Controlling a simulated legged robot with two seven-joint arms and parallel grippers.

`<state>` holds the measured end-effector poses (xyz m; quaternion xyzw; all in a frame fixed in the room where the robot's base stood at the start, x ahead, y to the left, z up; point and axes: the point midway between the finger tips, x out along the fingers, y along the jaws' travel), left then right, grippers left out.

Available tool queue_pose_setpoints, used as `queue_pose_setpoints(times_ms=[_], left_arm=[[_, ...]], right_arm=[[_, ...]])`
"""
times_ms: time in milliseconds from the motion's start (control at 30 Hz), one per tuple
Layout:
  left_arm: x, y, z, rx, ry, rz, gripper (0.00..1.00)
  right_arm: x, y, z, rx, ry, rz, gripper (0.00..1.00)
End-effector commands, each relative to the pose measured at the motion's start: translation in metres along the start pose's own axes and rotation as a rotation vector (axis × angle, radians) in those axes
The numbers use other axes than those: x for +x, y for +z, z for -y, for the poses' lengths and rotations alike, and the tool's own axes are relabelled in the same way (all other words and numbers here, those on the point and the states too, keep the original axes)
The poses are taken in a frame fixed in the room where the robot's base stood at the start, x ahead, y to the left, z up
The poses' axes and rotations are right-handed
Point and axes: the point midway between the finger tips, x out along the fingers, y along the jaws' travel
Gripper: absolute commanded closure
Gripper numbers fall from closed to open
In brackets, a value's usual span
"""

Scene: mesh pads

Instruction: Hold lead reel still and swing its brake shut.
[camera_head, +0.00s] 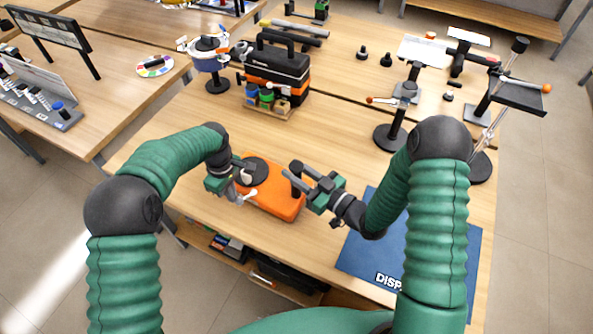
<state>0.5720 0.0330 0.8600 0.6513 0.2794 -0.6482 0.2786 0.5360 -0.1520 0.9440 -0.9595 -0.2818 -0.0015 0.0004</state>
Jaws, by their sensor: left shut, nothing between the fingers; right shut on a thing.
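The lead reel (285,206) is an orange body lying on the near part of the wooden table, with a round black disc on its left half. My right gripper (298,182) comes in from the right and is shut on a dark upright part at the reel's right end. My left gripper (241,182) is shut and empty at the reel's left end, over or beside the disc. A small pale lever-like piece (247,196) shows close to its fingers; I cannot tell whether it is the brake or whether they touch. My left gripper hides part of the reel's left end.
A blue mat (360,250) lies right of the reel, partly under my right arm. A black and orange toolbox (277,70) stands behind, with small colored jars before it. Black stands (391,136) are at the right back. Bare table lies between.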

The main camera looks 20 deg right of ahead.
Motion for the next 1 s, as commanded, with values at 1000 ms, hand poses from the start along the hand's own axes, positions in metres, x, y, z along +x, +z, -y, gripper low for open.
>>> queue_pose_setpoints(times_ms=[1000], left_arm=[[0.001, 0.039, 0.001, 0.003, 0.002, 0.004, 1.0]], right_arm=[[0.0, 0.004, 0.002, 0.004, -0.004, 0.009, 1.0]])
